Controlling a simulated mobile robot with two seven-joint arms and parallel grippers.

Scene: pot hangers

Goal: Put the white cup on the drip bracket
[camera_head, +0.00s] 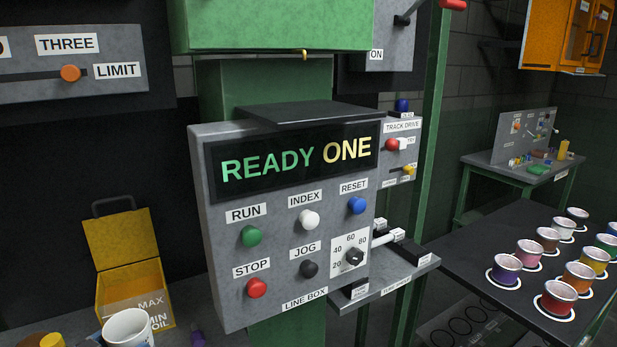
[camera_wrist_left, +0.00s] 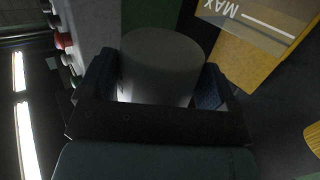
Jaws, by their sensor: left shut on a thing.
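The white cup (camera_head: 128,329) is at the lower left of the head view, partly cut off by the bottom edge, in front of the yellow open box. In the left wrist view, the cup (camera_wrist_left: 162,58) sits between the two blue fingers of my left gripper (camera_wrist_left: 156,88), which is shut on it. The cup looks grey and shaded there. I cannot tell for sure which part is the drip bracket; a small grey shelf (camera_head: 392,281) with unreadable labels juts out beside the line box. My right gripper is not in view.
The line box (camera_head: 290,230) with buttons and a READY ONE display stands in the middle. The yellow box (camera_head: 127,240) is behind the cup and also shows in the left wrist view (camera_wrist_left: 262,50). A dark table (camera_head: 490,250) with several coloured cups is at the right.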

